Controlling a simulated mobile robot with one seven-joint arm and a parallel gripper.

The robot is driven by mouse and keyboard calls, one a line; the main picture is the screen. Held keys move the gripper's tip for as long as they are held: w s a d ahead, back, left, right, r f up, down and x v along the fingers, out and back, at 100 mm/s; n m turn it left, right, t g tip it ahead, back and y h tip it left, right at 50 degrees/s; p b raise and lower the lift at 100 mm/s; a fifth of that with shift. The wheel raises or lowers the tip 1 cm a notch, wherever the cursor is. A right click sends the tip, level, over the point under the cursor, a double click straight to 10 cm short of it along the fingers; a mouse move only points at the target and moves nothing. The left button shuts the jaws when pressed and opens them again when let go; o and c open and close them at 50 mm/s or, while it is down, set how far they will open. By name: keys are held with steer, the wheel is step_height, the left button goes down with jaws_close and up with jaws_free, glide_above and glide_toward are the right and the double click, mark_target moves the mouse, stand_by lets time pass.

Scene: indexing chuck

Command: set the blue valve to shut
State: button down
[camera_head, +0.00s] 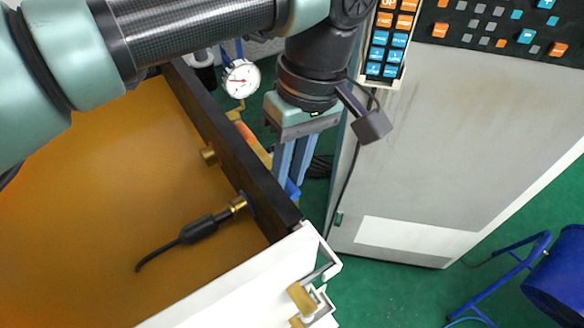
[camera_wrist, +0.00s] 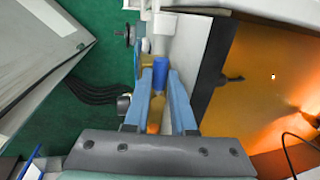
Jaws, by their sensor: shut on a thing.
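The blue valve handle (camera_wrist: 160,75) shows in the wrist view between the tips of my gripper (camera_wrist: 160,80). My two blue fingers are shut on its sides. In the head view my gripper (camera_head: 290,178) points down just behind the dark edge of the orange-walled tray, and a bit of the blue handle (camera_head: 293,189) shows at the fingertips. The valve's body and any position marks are mostly hidden, so I cannot tell its setting.
An orange handle (camera_wrist: 155,115) lies below the blue one. A pressure gauge (camera_head: 240,78) stands to the left. The tray's dark wall (camera_head: 245,175) is close beside my fingers. A grey control cabinet (camera_head: 460,120) stands at right, with green floor between.

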steer(key=shift+r, duration=0.1)
stand_by(0.5)
steer(key=c, duration=0.8)
jaws_free()
steer(key=shift+o, duration=0.2)
